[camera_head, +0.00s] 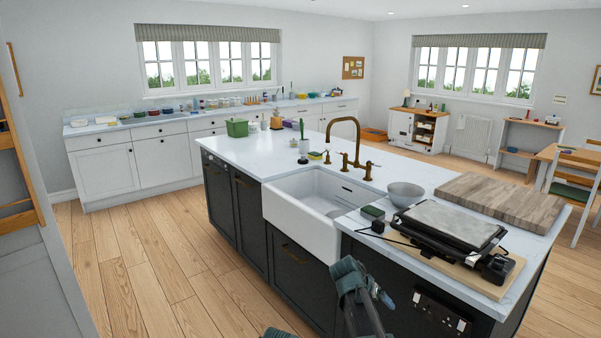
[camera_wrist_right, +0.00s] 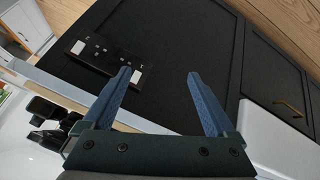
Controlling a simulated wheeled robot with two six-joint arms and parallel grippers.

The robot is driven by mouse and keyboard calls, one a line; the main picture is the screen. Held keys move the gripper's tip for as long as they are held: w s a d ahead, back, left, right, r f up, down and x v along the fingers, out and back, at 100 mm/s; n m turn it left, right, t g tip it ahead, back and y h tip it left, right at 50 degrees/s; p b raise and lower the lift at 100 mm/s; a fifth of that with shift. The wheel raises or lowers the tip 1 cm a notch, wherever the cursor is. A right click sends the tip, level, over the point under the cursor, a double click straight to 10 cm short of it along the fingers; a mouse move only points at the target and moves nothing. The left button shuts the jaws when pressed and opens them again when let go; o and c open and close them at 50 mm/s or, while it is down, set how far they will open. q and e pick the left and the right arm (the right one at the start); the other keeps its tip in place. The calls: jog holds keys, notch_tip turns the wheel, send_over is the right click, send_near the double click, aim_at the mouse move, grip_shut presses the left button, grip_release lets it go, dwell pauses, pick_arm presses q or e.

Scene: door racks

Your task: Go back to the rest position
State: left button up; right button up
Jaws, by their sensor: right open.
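My right gripper (camera_head: 380,293) is low at the bottom of the head view, in front of the dark island cabinets, below the counter edge. In the right wrist view its two blue fingers (camera_wrist_right: 159,75) stand wide apart. Nothing is between them, and the dark cabinet panel with a socket plate (camera_wrist_right: 105,63) is beyond. A small teal part of mine shows at the bottom edge of the head view; I cannot tell which part it is. My left gripper is not identifiable in view.
The island counter (camera_head: 243,155) holds a white sink (camera_head: 303,215), a grey bowl (camera_head: 405,194), a wooden board (camera_head: 500,198) and a black grill (camera_head: 447,228) near the front right. Wooden floor (camera_head: 150,265) is clear to the left. A rack (camera_head: 18,150) stands at the left edge.

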jog(key=s+a+f+n+g+y, duration=0.2)
jog(key=s+a+n+y, duration=0.15)
jog(key=s, duration=0.85)
jog(key=s+a+f+n+g+y, duration=0.1)
jog(key=s+a+f+n+y, duration=0.2)
jog(key=s, duration=0.9)
jog(key=s+a+r+n+g+h+p, duration=0.1)
jog(key=s+a+r+n+p, duration=0.2)
jog(key=a, duration=0.8)
notch_tip(320, 180, up, 2)
jog(key=shift+s+p, duration=0.65)
jog(key=shift+s, duration=0.45)
